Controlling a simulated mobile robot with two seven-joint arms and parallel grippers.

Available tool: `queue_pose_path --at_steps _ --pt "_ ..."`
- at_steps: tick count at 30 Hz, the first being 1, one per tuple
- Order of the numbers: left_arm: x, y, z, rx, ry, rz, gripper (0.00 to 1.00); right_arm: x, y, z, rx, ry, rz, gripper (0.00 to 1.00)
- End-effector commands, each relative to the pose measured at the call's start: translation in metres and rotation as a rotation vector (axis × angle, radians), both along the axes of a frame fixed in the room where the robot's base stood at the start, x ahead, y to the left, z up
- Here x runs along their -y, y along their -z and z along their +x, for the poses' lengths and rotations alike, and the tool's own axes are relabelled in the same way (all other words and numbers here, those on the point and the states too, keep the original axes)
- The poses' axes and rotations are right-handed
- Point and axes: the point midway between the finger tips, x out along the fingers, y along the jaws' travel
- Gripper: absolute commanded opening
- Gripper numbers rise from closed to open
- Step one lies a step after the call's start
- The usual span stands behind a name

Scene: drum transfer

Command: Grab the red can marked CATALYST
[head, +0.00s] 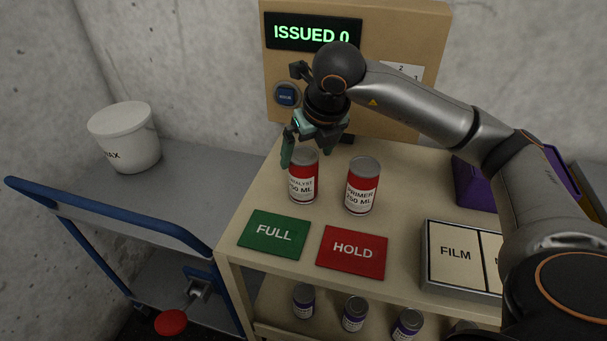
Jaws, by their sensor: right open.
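The red can marked CATALYST (303,178) stands upright on the tan bench, behind the green FULL mat. It has a white label reading 250 ML and a grey lid. My right gripper (306,160) is open, directly over or behind the can's top. One green finger hangs at the can's left side; the other finger is partly hidden. I cannot tell whether the fingers touch the can. My left gripper is not in view.
A similar red PRIMER can (362,186) stands close to the right. A green FULL mat (273,233) and red HOLD mat (352,252) lie in front. A FILM tray (426,262) is at right. A backboard (434,50) reads ISSUED 0. A blue-railed cart (200,170) holds a white bucket (126,138).

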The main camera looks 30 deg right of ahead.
Motion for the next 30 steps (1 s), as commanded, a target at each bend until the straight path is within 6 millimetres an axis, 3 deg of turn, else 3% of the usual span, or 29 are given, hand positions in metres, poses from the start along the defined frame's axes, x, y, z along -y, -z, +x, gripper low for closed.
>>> queue_pose_path --at_steps 12,20,30 --pt "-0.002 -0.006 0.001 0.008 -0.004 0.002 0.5 -0.002 0.046 0.022 -0.003 0.001 0.001 1.0" --pt "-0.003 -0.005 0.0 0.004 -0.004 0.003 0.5 -0.002 0.048 0.023 0.0 0.0 0.001 1.0" --pt "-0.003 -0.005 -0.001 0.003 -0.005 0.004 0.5 -0.002 0.048 0.023 0.0 0.0 0.001 0.63"
